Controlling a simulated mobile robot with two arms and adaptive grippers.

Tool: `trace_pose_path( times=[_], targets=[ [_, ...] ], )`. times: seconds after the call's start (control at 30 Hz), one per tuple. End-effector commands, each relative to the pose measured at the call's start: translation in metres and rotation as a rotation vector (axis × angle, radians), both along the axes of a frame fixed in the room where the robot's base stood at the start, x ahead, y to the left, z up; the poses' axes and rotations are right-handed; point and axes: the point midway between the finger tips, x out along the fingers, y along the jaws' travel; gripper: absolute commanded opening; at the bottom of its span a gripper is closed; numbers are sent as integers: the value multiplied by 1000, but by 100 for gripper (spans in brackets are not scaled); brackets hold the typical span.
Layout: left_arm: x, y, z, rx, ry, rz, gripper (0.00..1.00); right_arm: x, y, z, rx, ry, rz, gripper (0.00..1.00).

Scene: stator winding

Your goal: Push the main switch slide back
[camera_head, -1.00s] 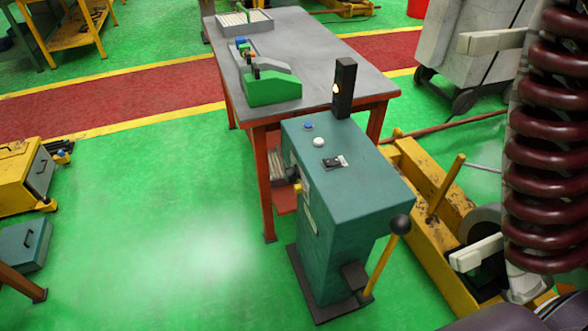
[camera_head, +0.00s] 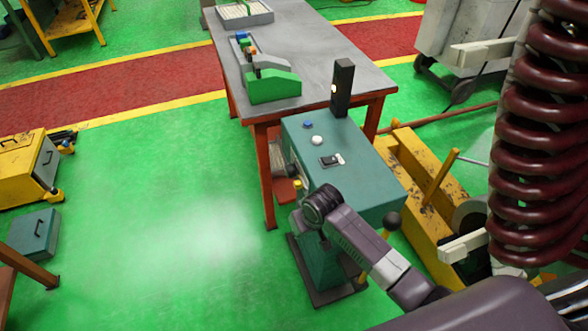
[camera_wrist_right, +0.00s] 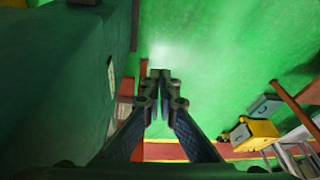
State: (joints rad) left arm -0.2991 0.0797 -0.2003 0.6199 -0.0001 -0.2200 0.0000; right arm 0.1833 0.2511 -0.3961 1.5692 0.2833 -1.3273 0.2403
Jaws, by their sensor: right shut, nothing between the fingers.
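A teal machine cabinet (camera_head: 355,180) stands at the near end of the grey table. I cannot tell for sure which part is the main switch slide. A yellow part (camera_head: 297,184) shows on the cabinet's left side. My right arm reaches to the cabinet's near left side; its fingers are hidden in the head view. In the right wrist view my right gripper (camera_wrist_right: 160,75) is shut and empty, beside the cabinet wall (camera_wrist_right: 60,90) and apart from it. My left gripper is not in view.
A black-knobbed lever (camera_head: 392,221) stands at the cabinet's right. A green fixture (camera_head: 272,86) is on the table (camera_head: 310,60).

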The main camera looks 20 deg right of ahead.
Motion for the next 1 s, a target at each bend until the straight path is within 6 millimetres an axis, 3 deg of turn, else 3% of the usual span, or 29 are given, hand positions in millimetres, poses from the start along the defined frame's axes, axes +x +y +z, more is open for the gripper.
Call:
trace_pose_path(
  times=[0.03,0.1,0.2,0.3,0.43,0.57,1.0],
  targets=[
    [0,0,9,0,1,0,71,27,-3,34,-8,-18,-4,0],
    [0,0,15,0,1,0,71,52,-6,69,-16,-24,-15,0],
    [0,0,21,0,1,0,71,83,-13,113,-33,-27,-38,0],
    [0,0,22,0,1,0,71,107,-24,139,-46,-28,-73,0],
    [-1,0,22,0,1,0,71,125,-35,156,-53,-28,-108,0],
    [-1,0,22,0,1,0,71,131,-39,161,-56,-28,-120,0],
    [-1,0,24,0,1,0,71,134,-38,153,-54,-27,-122,0]
  ],
)
